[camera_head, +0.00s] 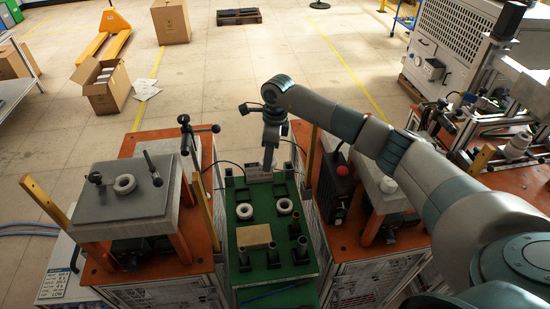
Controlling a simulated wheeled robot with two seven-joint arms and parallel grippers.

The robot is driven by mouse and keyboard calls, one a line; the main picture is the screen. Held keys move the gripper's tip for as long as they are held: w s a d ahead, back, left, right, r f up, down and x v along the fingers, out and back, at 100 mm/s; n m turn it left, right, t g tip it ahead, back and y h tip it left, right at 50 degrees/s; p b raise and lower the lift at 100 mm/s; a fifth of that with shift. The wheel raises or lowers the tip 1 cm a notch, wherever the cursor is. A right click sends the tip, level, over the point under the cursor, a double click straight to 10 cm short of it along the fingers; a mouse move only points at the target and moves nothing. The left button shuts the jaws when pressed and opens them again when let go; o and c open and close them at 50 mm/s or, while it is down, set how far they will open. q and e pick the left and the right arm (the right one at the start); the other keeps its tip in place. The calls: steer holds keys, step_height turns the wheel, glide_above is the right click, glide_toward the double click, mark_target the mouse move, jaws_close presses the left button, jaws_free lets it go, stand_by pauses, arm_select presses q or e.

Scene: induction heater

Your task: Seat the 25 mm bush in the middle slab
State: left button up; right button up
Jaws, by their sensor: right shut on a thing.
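My right gripper (270,140) points down over the far end of the green bench (260,292). It is shut on a small grey piece, largely hidden by the fingers; I cannot tell its size or whether it is a bush. A pale block (262,175) lies just below the gripper; whether they touch is unclear. Several upright bushes, such as this grey one (302,247), stand at the bench's near end. A grey slab (110,210) with a pale ring (124,184) is on the left. I cannot tell which slab is the middle one. My left gripper is out of view.
Two more pale rings, a left one (245,211) and a right one (285,206), lie on the green bench beside a tan block (254,236). Black clamp handles (196,130) stand up on the left. A black box with a red knob (338,178) stands right of the bench.

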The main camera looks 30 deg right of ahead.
steer(key=s+a+r+n+g+b, duration=0.2)
steer(key=s+a+r+n+b, duration=0.2)
steer(key=s+a+n+b, duration=0.95)
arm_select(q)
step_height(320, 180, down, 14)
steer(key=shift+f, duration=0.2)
arm_select(e)
steer(key=s+d+n+h, duration=0.1)
steer(key=s+d+n, duration=0.4)
steer(key=n, duration=0.5)
steer(key=shift+f, duration=0.2)
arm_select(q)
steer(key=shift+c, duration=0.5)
arm_select(e)
steer(key=shift+s+n, duration=0.1)
steer(key=shift+n, duration=0.15)
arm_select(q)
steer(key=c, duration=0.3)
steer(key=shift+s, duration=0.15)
